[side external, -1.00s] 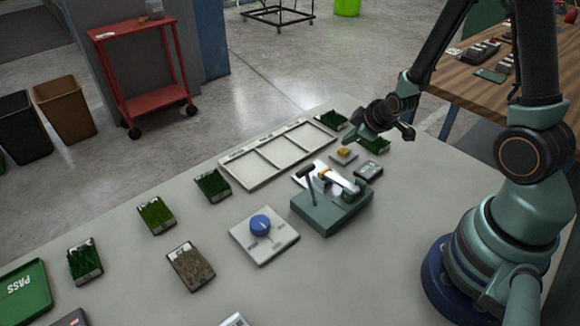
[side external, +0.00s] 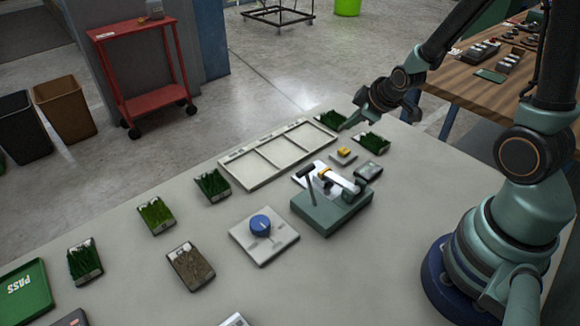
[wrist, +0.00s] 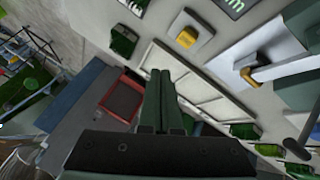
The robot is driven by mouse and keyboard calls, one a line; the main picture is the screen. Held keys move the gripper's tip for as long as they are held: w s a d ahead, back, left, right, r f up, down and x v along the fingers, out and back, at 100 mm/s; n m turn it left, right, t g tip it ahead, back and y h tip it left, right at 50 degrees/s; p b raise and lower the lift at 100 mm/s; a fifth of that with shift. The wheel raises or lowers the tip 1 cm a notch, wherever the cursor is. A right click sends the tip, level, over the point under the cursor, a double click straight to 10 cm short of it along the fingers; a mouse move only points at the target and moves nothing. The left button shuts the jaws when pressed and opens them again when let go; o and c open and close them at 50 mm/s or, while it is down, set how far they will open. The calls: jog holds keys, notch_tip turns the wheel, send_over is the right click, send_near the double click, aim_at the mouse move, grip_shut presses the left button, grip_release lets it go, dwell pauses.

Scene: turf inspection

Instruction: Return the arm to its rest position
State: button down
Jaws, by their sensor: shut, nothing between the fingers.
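My gripper (side external: 347,123) is above the far right part of the grey table (side external: 150,285), near two turf samples. One turf sample (side external: 331,120) is just left of the fingertips and another turf sample (side external: 371,143) is to their right. In the wrist view my gripper (wrist: 162,75) is shut with nothing between its two fingers. Behind the fingers in that view lies the white three-part tray (wrist: 205,85).
A dark green press (side external: 330,213), a yellow button box (side external: 343,155) and a blue knob (side external: 261,225) on a plate stand on the table. Several turf samples lie leftward. A green PASS tray (side external: 27,292) is at lower left. A wooden bench (side external: 495,65) stands behind my arm.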

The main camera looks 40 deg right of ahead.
dwell(0.4)
jog(key=shift+a+r, duration=0.15)
jog(key=shift+r, duration=0.1)
jog(key=s+a+r+m+y, duration=0.1)
jog(key=s+a+r+m, duration=0.1)
jog(key=s+a+r, duration=0.3)
jog(key=s+a+r+m+g+y, duration=0.1)
jog(key=s+a+r+m, duration=0.2)
jog(key=r, duration=0.7)
jog(key=shift+s+a+r+g, duration=0.3)
jog(key=shift+s+a, duration=0.55)
jog(key=shift+s, duration=0.2)
